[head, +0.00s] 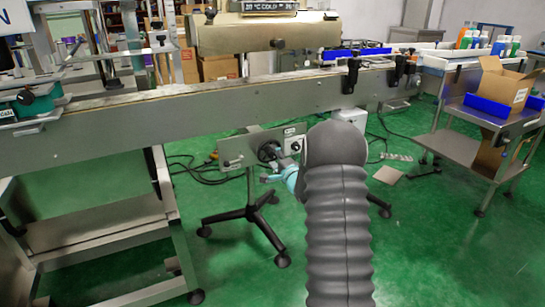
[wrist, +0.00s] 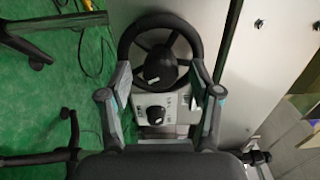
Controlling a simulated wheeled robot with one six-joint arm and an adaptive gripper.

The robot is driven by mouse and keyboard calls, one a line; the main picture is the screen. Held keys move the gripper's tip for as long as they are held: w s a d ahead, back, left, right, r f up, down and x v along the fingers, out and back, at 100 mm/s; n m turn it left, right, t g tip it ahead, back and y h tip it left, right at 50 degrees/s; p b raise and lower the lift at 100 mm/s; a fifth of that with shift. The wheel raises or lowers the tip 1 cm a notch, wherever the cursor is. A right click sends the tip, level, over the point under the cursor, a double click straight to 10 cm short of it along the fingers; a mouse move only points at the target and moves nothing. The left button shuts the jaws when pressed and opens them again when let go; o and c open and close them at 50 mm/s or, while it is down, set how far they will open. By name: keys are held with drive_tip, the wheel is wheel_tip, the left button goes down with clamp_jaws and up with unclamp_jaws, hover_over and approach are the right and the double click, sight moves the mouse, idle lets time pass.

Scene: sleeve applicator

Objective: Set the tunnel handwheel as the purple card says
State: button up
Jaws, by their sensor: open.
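The black handwheel (wrist: 194,38) faces me in the wrist view, with its spokes and dark hub (wrist: 160,67) visible. My gripper (wrist: 160,74) is open, with one finger at each side of the lower rim. I cannot tell whether the fingers touch the rim. In the head view the handwheel (head: 268,150) is a small dark shape below the conveyor, and my gripper (head: 284,173) is near it, partly hidden by my grey arm. I cannot make out a purple card in either view.
The long conveyor rail (head: 215,108) runs above. A wheeled stand (head: 250,213) and floor cables (head: 190,172) are near.

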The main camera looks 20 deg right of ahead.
drive_tip(key=s, duration=1)
drive_tip(key=shift+s+d, duration=0.15)
drive_tip(key=shift+s, duration=0.2)
